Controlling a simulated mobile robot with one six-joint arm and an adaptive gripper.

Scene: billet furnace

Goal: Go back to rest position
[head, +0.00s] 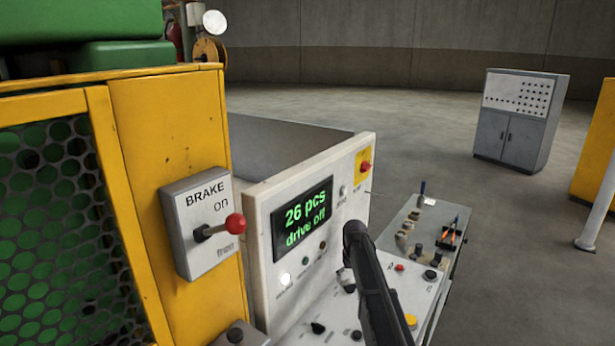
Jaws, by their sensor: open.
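A dark, slender part of my arm (372,285) rises from the bottom edge in front of the white control panel. I cannot make out any gripper fingers. The panel's display (302,217) reads "26 pcs" and "drive off" in green. A grey brake box (183,208) on the yellow cabinet carries a lever with a red knob (235,223). The lever points right, with its knob between the "on" and "free" labels. A lit white lamp (285,279) shows below the display.
The sloped console (425,290) has several buttons and knobs partly behind my arm. A grey side table (400,222) behind it holds small items. A yellow cabinet (165,130) with a mesh door stands left. A grey cabinet (500,140) stands far right. Open floor (420,130) lies between.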

